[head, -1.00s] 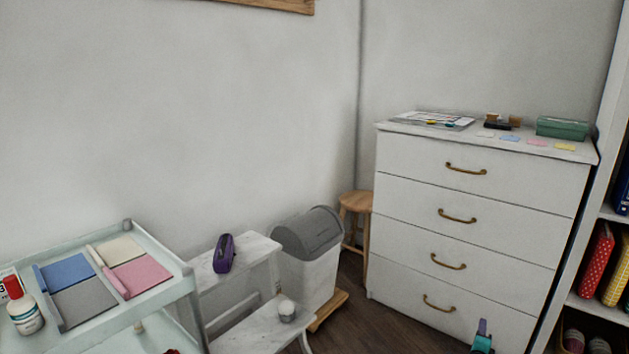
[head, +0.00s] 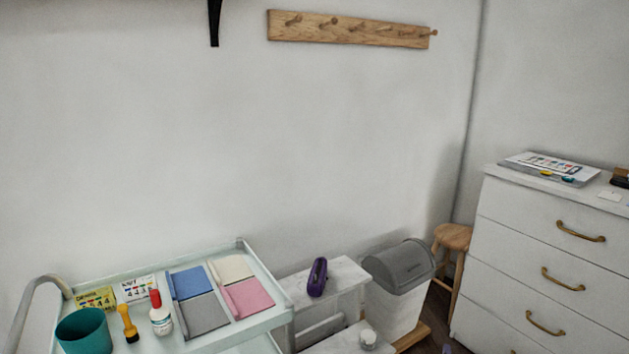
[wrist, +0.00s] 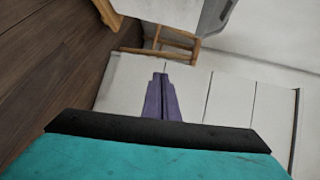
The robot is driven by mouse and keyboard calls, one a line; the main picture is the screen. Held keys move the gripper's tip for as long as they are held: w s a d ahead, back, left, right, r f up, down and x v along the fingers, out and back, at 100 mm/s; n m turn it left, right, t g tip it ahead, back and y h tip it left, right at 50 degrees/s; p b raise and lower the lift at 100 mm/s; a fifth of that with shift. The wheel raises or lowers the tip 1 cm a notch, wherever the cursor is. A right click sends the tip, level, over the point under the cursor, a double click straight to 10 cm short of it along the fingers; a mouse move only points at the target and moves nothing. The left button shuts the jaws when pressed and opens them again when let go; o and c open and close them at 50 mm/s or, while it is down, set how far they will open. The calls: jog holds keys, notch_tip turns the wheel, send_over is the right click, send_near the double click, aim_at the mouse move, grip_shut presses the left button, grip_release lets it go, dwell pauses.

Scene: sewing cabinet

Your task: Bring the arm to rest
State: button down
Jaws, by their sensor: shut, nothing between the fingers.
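My gripper (wrist: 161,98) shows in the wrist view as two purple fingers pressed together with nothing between them. Its black and teal body fills the bottom of that view. The fingers appear in front of the white drawer fronts of the dresser (wrist: 225,98); I cannot tell the distance. In the head view only a small purple tip of my gripper (head: 447,349) shows at the bottom edge, left of the dresser (head: 520,235). The rest of my arm is hidden there.
The wooden stool (head: 453,238) and grey-lidded bin (head: 398,268) stand left of the dresser. White steps (head: 340,275) hold a purple object (head: 317,277). Dark floor (wrist: 50,70) is clear.

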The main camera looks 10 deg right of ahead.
jog(key=w+a+n+g+y+p, duration=0.1)
jog(key=a+n+g+y+p, duration=0.5)
jog(key=a, duration=2.4)
jog(key=s+a+f+n+y+p, duration=0.1)
jog(key=s+a+n+p, duration=0.35)
jog(key=a+p, duration=0.35)
jog(key=s+a+n+g+y+p, duration=0.1)
jog(key=s+a+n+g+p, duration=0.15)
jog(key=s+a, duration=0.4)
jog(key=s+a+n+g+p, duration=0.1)
jog(key=s+a+n+g, duration=0.25)
jog(key=s, duration=0.55)
jog(key=s+r+n+g, duration=0.2)
jog(key=s+n+g, duration=0.1)
jog(key=s, duration=0.5)
jog(key=s+r+n+g, duration=0.2)
jog(key=s+n, duration=0.3)
jog(key=s, duration=0.3)
jog(key=shift+s+g+y, duration=0.25)
jog(key=shift+g+y, duration=0.15)
jog(key=shift+g, duration=0.1)
jog(key=c, duration=2.5)
grip_release()
jog(key=shift+a+n, duration=0.1)
jog(key=shift+n, duration=0.15)
